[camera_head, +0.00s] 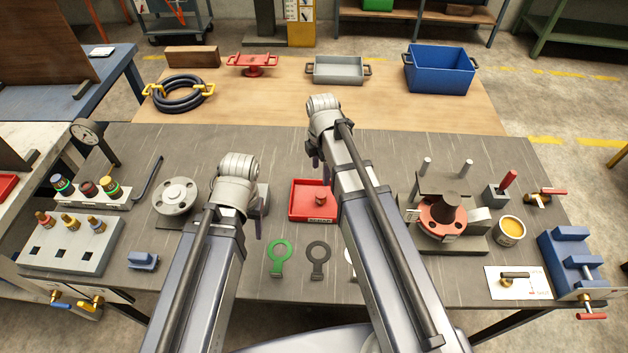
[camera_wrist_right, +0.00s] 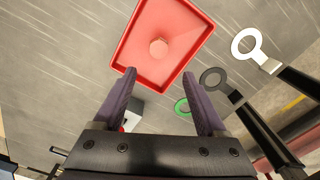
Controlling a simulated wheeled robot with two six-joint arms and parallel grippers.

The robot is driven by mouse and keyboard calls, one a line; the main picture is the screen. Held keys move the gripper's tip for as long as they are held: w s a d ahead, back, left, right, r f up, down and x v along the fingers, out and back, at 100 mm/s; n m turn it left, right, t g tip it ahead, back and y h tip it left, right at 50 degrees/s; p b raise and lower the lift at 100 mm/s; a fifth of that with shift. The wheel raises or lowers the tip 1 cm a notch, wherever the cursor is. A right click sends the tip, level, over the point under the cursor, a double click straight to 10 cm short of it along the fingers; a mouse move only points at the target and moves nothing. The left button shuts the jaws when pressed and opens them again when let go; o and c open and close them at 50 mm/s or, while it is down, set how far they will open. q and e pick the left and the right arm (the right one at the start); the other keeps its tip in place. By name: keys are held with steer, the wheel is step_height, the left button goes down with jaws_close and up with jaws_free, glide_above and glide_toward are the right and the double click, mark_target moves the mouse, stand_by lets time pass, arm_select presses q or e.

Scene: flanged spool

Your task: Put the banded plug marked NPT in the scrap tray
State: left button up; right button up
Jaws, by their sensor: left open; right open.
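A red tray (camera_head: 298,212) with a small label on its front sits at the middle of the grey table; it also shows in the right wrist view (camera_wrist_right: 127,50). One reddish plug (camera_head: 320,201) with a hexagonal top (camera_wrist_right: 158,47) is inside it. Three banded brass and copper plugs (camera_head: 70,220) stand in a grey block (camera_head: 62,249) at the left. Markings on the plugs are too small to read. My right gripper (camera_wrist_right: 160,85) is open and empty above the tray's near side. My left gripper (camera_head: 258,222) is open, left of the tray, and mostly hidden by its arm.
Several ring-ended gauges, green (camera_head: 279,256) and dark (camera_head: 318,257), lie in front of the tray. A flanged spool (camera_head: 443,213) stands on a fixture at the right. A grey flange (camera_head: 177,195) and a rack of capped round pieces (camera_head: 90,195) are at the left.

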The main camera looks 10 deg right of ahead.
steer(key=s+a+m+h, duration=0.1)
steer(key=s+a+m, duration=0.9)
steer(key=s+m, duration=0.5)
steer(key=shift+a+m, duration=0.2)
steer(key=shift+m, duration=0.5)
